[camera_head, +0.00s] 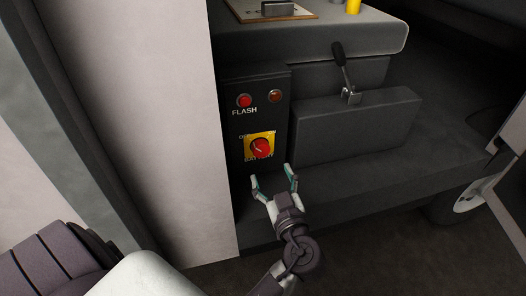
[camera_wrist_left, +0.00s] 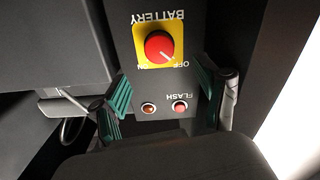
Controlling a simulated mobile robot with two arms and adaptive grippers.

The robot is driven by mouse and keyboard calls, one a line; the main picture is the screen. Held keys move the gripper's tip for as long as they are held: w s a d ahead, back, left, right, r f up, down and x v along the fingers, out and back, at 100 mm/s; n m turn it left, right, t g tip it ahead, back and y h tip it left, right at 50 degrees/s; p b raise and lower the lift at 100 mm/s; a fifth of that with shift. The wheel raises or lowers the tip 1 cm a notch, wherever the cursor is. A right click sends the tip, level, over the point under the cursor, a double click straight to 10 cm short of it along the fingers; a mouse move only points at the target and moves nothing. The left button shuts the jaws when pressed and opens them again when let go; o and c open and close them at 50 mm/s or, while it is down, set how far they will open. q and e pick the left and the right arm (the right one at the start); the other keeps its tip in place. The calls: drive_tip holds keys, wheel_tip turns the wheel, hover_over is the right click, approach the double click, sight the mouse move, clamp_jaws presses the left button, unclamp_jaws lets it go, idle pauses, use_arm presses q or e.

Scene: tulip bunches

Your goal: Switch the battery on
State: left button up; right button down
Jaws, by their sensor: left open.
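The battery switch (camera_head: 261,147) is a red round knob on a yellow plate, low on a dark panel. In the left wrist view the battery switch (camera_wrist_left: 159,47) appears upside down, with BATTERY and OFF lettering; its pointer slants toward the OFF lettering side. My left gripper (camera_head: 272,178) is open and empty, just below and in front of the switch in the head view. In the left wrist view its green-padded fingers (camera_wrist_left: 166,95) stand apart, with the knob beyond them. I see no contact with the knob. My right gripper is out of view.
Above the switch are a red FLASH button (camera_head: 244,101) and a dim red lamp (camera_head: 275,96). A black lever (camera_head: 342,66) stands on a dark box (camera_head: 357,125) to the right. A pale wall (camera_head: 150,110) borders the panel on the left.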

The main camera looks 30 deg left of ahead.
sight(262, 152)
use_arm(q)
drive_tip(key=x, duration=0.9)
drive_tip(key=shift+w+f, duration=0.1)
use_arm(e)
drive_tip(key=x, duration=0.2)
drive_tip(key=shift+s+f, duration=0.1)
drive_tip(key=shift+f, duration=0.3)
use_arm(q)
drive_tip(key=c, duration=1.2)
drive_tip(key=shift+o, duration=0.2)
